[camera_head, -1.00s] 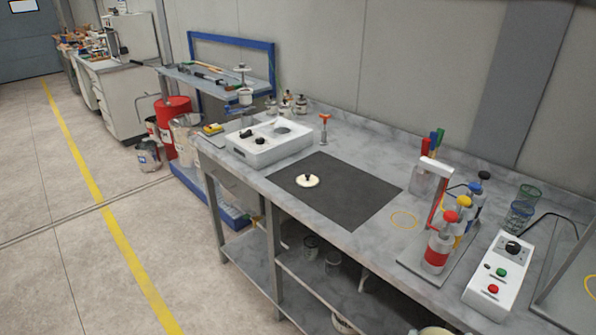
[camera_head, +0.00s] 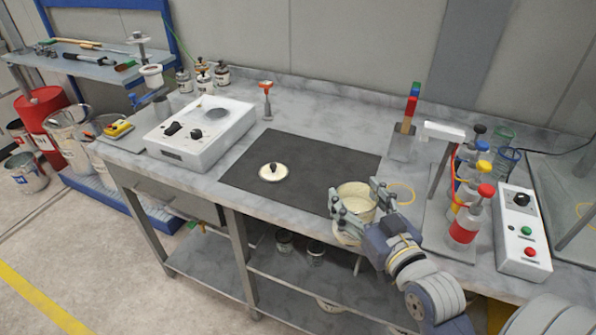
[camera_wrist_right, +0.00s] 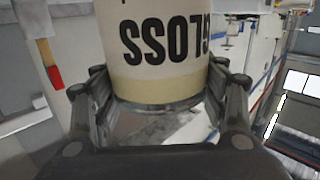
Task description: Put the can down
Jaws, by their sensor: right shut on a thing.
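A cream can (camera_head: 355,197) is in my right gripper (camera_head: 362,208), at the front right edge of the dark mat (camera_head: 300,165) on the workbench. The gripper's fingers are shut around the can's sides. In the right wrist view the can (camera_wrist_right: 165,50) shows the word GLOSS upside down, and a finger of the gripper (camera_wrist_right: 160,105) lies along each side. I cannot tell whether the can touches the bench. A round cream lid (camera_head: 273,173) with a dark knob lies on the mat. My left gripper is not in view.
A white scale-like device (camera_head: 200,130) stands left of the mat. On the right are a rack of bottles with coloured caps (camera_head: 465,215) and a control box (camera_head: 522,235). Much of the mat is clear.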

